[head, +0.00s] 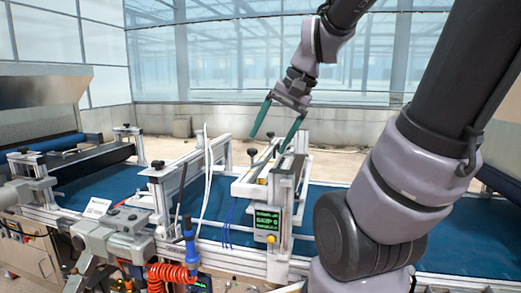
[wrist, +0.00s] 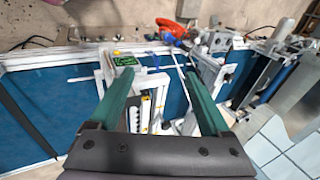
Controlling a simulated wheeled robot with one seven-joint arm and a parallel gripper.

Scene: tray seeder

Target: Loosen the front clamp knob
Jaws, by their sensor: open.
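My gripper (head: 267,143) is open and empty, with green fingers pointing down over the sensor unit on the conveyor line. In the wrist view my gripper (wrist: 157,72) spans part of the same unit, with nothing between the fingers. Small black knobs stand on the frames: one knob (head: 252,153) is on the unit's left side, close under the left finger, and another knob (head: 157,165) is on the frame to the left. I cannot tell which is the front clamp knob. Contact between finger and knob is not clear.
A green display (head: 267,220) with a yellow button faces the front of the unit. Blue belt (head: 340,215) runs beneath. White and blue cables hang left of the unit. A blue-handled tool with red coiled hose (head: 172,275) stands at the front.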

